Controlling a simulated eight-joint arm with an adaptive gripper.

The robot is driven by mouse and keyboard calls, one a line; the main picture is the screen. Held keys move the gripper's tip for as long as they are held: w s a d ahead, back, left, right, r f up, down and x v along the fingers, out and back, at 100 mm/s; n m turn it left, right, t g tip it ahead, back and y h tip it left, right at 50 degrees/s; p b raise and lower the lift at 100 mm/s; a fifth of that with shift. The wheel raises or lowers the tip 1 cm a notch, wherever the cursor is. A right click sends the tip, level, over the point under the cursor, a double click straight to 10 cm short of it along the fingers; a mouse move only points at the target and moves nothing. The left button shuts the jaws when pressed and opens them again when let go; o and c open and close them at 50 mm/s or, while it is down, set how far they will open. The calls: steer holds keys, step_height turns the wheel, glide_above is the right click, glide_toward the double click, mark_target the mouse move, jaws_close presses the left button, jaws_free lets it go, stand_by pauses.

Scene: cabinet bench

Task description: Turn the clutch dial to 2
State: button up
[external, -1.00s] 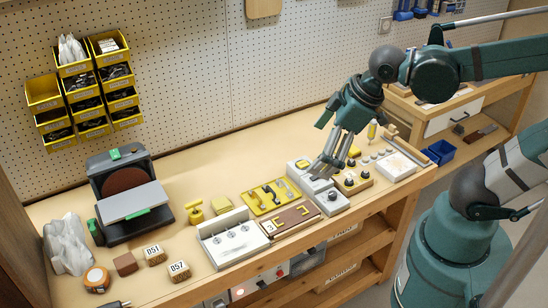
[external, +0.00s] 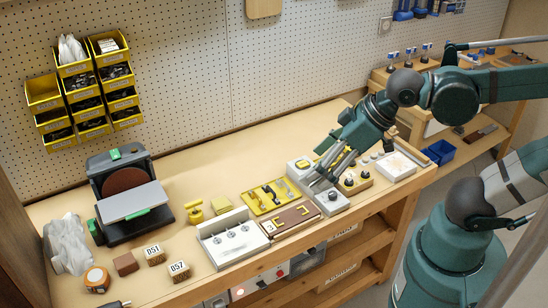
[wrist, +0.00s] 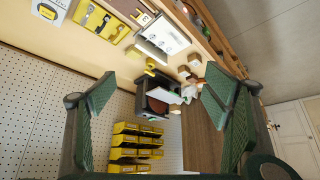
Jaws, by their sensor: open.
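My gripper (external: 318,181) is low over the bench's front right part, tilted. In the wrist view its two green fingers (wrist: 160,92) are wide apart with nothing between them. A pale box with a dark round knob (external: 333,197) is just right of and below the fingertips. Another pale box with a yellow knob (external: 301,164) is behind them. I cannot tell which is the clutch dial, and no scale numbers are readable. A pale plate with a yellow part (wrist: 48,11) shows at the wrist view's top left. The arm hides part of the boxes.
A yellow tool tray (external: 268,212) and a brown board (external: 292,220) lie left of the gripper. A wooden block with dark knobs (external: 358,187) is to its right, a white tray (external: 398,172) farther right. The bench behind the yellow tray is clear.

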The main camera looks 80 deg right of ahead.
steer(key=shift+d, duration=0.1)
steer(key=c, duration=1.1)
steer(key=shift+w+d+f, duration=0.15)
steer(key=shift+d+f, duration=0.15)
steer(key=shift+d, duration=0.05)
steer(key=shift+c, duration=0.7)
steer(key=m+g+b, duration=0.2)
steer(key=g, duration=0.5)
glide_above(333, 193)
step_height(333, 193, down, 21)
steer(key=shift+r, duration=0.2)
steer(key=shift+f, duration=0.1)
steer(key=shift+f+b, duration=1)
steer(key=shift+f, duration=2.8)
steer(key=shift+c, duration=0.4)
steer(key=c, duration=0.8)
